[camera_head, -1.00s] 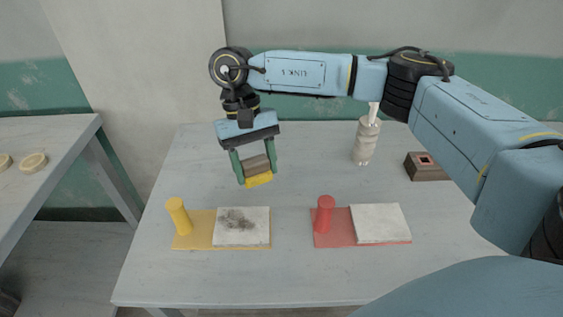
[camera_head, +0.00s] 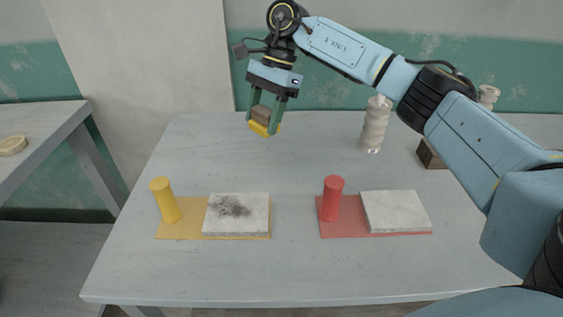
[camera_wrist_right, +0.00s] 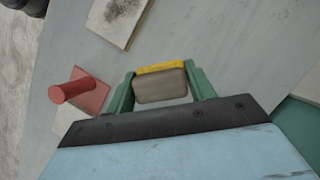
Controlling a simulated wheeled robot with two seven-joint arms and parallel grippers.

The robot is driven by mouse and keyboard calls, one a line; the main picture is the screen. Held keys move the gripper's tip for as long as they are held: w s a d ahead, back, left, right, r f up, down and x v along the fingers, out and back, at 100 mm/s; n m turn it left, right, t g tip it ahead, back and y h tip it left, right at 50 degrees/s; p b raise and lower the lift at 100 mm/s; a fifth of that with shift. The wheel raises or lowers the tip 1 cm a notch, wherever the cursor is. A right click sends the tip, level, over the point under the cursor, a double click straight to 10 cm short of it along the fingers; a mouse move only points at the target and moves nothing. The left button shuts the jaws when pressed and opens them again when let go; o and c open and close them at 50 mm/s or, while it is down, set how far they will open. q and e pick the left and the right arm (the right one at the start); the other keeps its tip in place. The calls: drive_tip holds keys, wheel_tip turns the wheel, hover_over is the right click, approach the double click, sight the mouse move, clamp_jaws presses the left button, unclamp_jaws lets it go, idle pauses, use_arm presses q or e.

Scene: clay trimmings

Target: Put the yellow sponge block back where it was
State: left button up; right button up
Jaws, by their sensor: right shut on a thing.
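The sponge block is a brown block with a yellow layer on its lower side (camera_head: 260,128). My right gripper (camera_head: 267,118) is shut on it, with the green fingers on either side, and holds it in the air above the back left of the table. The right wrist view also shows the sponge block (camera_wrist_right: 161,84) between the fingers. A yellow mat (camera_head: 184,229) with a yellow post (camera_head: 165,200) carries a white slab (camera_head: 250,213) with dark crumbs (camera_head: 232,206) on it. My left gripper is out of view.
A red mat (camera_head: 345,229) with a red post (camera_head: 332,199) and a clean white slab (camera_head: 396,211) lies to the right. A beige turned column (camera_head: 374,125) and a dark brown block (camera_head: 431,154) stand at the back right. The back left tabletop (camera_head: 200,150) is clear.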

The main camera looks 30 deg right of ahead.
drive_tip(key=w+d+f+m+t+b, duration=0.1)
drive_tip(key=w+d+m+t+b, duration=0.2)
drive_tip(key=d+m+b, duration=0.5)
drive_tip(key=shift+m, duration=0.4)
drive_tip(key=x, duration=0.4)
drive_tip(key=d+x, duration=0.1)
drive_tip(key=x, duration=0.1)
drive_tip(key=shift+s+a+f+b, duration=0.1)
drive_tip(key=shift+s+f+b, duration=0.15)
drive_tip(key=shift+s+b, duration=0.1)
drive_tip(key=shift+f, duration=0.25)
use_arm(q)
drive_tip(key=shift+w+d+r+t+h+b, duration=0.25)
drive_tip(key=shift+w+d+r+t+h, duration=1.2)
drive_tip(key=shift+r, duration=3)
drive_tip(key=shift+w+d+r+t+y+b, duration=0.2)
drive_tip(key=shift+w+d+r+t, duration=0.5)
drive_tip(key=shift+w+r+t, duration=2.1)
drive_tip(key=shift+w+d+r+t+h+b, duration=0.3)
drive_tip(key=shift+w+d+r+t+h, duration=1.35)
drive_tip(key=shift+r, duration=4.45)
use_arm(e)
drive_tip(key=shift+f, duration=1.7)
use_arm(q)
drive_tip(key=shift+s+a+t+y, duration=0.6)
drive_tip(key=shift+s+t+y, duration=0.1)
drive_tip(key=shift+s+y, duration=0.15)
use_arm(e)
drive_tip(key=shift+f, duration=0.1)
